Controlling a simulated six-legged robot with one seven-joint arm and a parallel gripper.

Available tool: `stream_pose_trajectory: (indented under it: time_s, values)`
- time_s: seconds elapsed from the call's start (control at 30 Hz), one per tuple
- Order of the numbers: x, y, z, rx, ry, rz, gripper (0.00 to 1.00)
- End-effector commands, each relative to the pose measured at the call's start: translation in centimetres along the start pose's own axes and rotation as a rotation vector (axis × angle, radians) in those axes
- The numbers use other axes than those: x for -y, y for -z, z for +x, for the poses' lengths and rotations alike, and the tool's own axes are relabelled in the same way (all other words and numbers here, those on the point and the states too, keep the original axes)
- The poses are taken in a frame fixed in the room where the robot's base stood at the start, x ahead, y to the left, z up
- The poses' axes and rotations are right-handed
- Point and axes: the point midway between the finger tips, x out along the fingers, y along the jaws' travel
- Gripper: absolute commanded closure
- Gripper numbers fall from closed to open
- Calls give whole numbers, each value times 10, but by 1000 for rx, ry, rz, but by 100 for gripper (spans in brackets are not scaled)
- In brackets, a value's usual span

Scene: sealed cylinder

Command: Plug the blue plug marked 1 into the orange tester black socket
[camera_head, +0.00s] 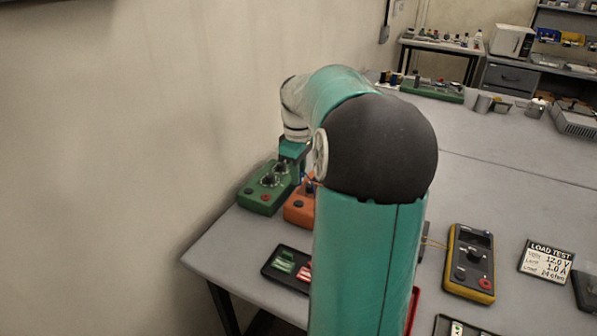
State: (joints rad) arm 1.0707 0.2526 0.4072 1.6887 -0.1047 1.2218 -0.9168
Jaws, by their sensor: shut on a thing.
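The orange tester (297,211) sits on the table just right of a green box, its right side hidden by my arm. Its black socket cannot be made out. My gripper (302,177) is small in view over the far side of the orange tester, partly hidden by my own arm. It is shut on a small dark blue thing, taken as the blue plug (311,186), at the tester's top. The mark on the plug cannot be read, and I cannot tell whether its tip touches a socket.
A green box (262,196) with black knobs stands close left of the tester. A black tray (274,268) with green and red pieces lies in front. A yellow multimeter (470,262) and a LOAD TEST sign (546,262) are at right. The table's middle right is clear.

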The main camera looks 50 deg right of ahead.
Motion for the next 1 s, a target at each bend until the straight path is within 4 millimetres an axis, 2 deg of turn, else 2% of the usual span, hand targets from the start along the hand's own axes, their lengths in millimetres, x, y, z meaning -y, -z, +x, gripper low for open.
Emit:
stream_pose_trajectory:
  time_s: [0.17,0.7,1.0]
  values:
    - [0,-1,8,1,1,0,100]
    - [1,-1,52,1,1,-3,100]
    - [1,-1,57,0,0,-4,100]
